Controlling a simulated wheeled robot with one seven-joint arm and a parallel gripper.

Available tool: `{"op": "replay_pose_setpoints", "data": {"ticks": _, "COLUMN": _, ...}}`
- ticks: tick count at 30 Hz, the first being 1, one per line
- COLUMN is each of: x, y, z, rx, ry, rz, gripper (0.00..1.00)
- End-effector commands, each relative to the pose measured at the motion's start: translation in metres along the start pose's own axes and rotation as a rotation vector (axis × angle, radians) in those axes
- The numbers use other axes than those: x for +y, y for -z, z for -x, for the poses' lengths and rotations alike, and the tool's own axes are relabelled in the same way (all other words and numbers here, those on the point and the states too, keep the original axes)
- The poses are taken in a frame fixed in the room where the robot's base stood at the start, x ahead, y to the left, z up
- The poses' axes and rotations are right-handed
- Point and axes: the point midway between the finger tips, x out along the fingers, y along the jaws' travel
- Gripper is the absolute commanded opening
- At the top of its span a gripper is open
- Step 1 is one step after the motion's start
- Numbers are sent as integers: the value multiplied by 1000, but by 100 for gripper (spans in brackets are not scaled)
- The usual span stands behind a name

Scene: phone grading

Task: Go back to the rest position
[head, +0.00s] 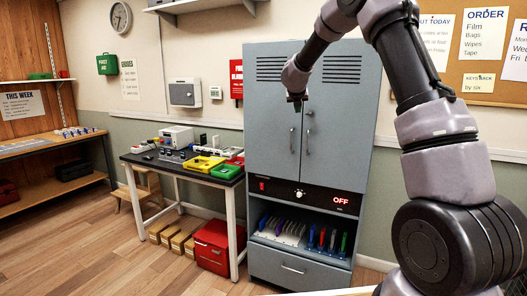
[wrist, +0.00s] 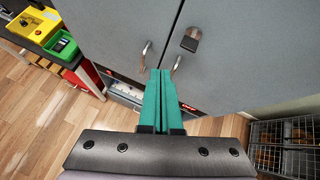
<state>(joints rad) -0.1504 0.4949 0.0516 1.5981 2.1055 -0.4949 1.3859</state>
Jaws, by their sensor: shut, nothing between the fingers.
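My gripper (head: 297,98) is in front of the upper doors of the grey cabinet (head: 270,115) in the head view. In the wrist view its green fingers (wrist: 160,75) are together with nothing between them. The fingers point toward the two door handles, a left handle (wrist: 145,55) and a right handle (wrist: 176,66). I cannot tell from the pictures how close the fingertips are to the handles. Both cabinet doors are shut. My arm rises at the right of the head view and bends over to the cabinet.
A black-topped table (head: 160,165) with yellow, green and red trays stands left of the cabinet. A red box (head: 211,247) sits beneath it. The cabinet's display (head: 341,201) reads OFF, above an open shelf of coloured items. Wire baskets (wrist: 288,145) stand at the right.

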Motion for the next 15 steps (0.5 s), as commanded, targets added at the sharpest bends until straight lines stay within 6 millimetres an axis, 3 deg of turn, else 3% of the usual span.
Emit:
{"op": "replay_pose_setpoints", "data": {"ticks": 1, "x": -8, "y": -21, "z": 29, "rx": -67, "ry": -32, "rz": 100, "gripper": 0}}
{"op": "replay_pose_setpoints", "data": {"ticks": 3, "x": -13, "y": -42, "z": 67, "rx": -157, "ry": -80, "rz": 276, "gripper": 0}}
{"op": "replay_pose_setpoints", "data": {"ticks": 7, "x": -19, "y": -59, "z": 141, "rx": -307, "ry": -151, "rz": 619, "gripper": 0}}
{"op": "replay_pose_setpoints", "data": {"ticks": 11, "x": -24, "y": -50, "z": 212, "rx": -428, "ry": -205, "rz": 976, "gripper": 0}}
{"op": "replay_pose_setpoints", "data": {"ticks": 15, "x": -31, "y": -11, "z": 282, "rx": -522, "ry": -253, "rz": 1368, "gripper": 0}}
